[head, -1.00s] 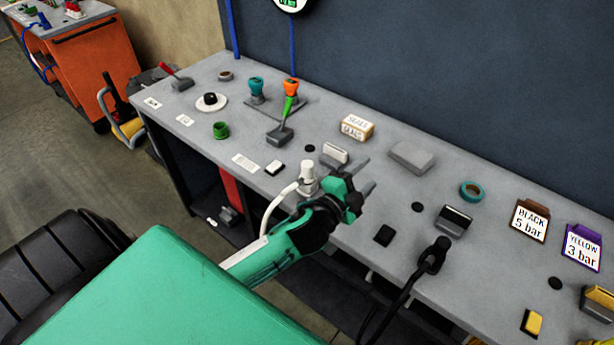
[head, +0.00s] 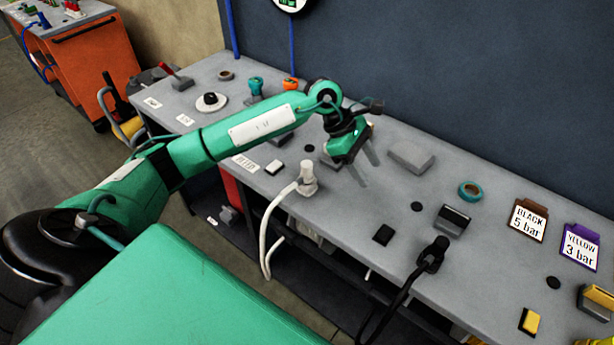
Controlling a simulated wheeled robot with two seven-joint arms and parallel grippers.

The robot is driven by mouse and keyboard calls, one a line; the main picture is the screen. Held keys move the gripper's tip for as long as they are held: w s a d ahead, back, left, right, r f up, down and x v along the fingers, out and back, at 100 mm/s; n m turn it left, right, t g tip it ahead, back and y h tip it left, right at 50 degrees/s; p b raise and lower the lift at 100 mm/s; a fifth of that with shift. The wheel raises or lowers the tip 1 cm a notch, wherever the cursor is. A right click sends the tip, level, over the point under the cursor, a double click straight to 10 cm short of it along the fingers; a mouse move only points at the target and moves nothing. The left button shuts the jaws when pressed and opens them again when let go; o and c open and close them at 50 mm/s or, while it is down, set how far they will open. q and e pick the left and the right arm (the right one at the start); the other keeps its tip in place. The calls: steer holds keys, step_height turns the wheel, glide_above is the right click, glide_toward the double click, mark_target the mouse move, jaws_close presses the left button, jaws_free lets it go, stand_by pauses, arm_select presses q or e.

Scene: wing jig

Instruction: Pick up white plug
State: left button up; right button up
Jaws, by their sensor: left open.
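The white plug (head: 307,174) stands upright at the front edge of the grey bench. Its white cable (head: 264,232) hangs down in a loop in front of the bench. My left gripper (head: 368,166) is open and empty, a little to the right of and behind the plug, pointing down toward the bench top. It is apart from the plug. My left arm reaches in from the left over the bench and hides some of the things behind it. My right gripper is not in view.
A black plug (head: 436,252) with a black cable stands further right at the front edge. A grey block (head: 411,157), a teal ring (head: 470,191) and label stands reading BLACK 5 bar (head: 528,219) and YELLOW 3 bar (head: 581,246) stand on the bench (head: 487,272).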

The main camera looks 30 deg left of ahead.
mark_target(307, 164)
arm_select(q)
steer(key=w+a+r+y, duration=0.1)
steer(key=a+r+y, duration=0.2)
steer(key=a+y, duration=0.85)
steer(key=a+f+h+p, duration=0.1)
steer(key=f, duration=0.1)
steer(key=a+f+h+p, duration=0.1)
steer(key=a+f, duration=0.1)
steer(key=f, duration=0.1)
steer(key=a+f+h+p, duration=0.1)
steer(key=a+f+h, duration=0.1)
steer(key=f, duration=0.1)
steer(key=shift+w+m+g, duration=0.1)
steer(key=shift+m+g, duration=0.2)
steer(key=shift+g, duration=0.1)
steer(key=f+p, duration=0.3)
steer(key=f, duration=0.1)
steer(key=shift+s+p, duration=0.2)
steer(key=shift+p, duration=0.15)
steer(key=shift+f, duration=0.7)
steer(key=shift+a, duration=0.1)
steer(key=c, duration=1)
steer(key=shift+r, duration=0.1)
